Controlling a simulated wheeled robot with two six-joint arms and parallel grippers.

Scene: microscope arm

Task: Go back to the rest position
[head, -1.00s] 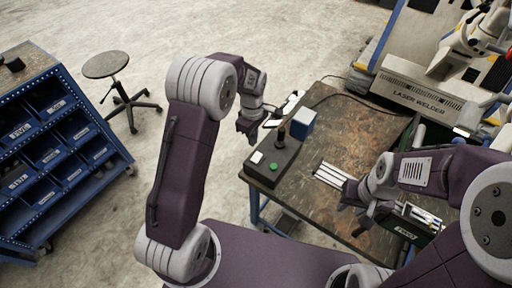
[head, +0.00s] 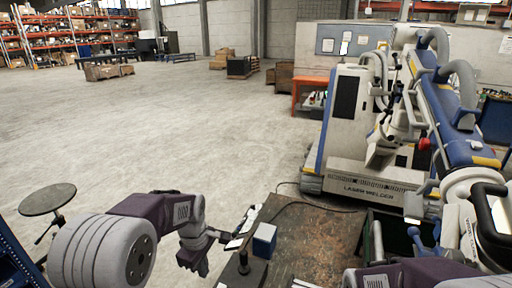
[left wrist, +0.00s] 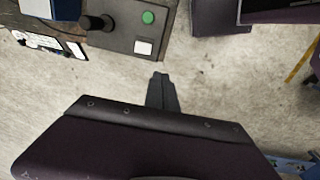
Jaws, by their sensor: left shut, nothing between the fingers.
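My left gripper (head: 203,268) hangs to the left of the workbench (head: 315,235) in the head view, at the end of the purple and grey arm. In the left wrist view its dark fingers (left wrist: 160,90) are together and empty over bare floor, just below a grey control box (left wrist: 125,45) in the picture. The box has a black knob and a green button. My right arm shows at the bottom right of the head view, but its gripper is outside the frame.
A blue box (head: 264,240) stands on the bench. A large laser welder (head: 360,185) stands behind it. A round stool (head: 47,199) is at the left. Wide open floor (head: 190,130) lies beyond. A blue bin rack's edge (head: 15,262) shows at lower left.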

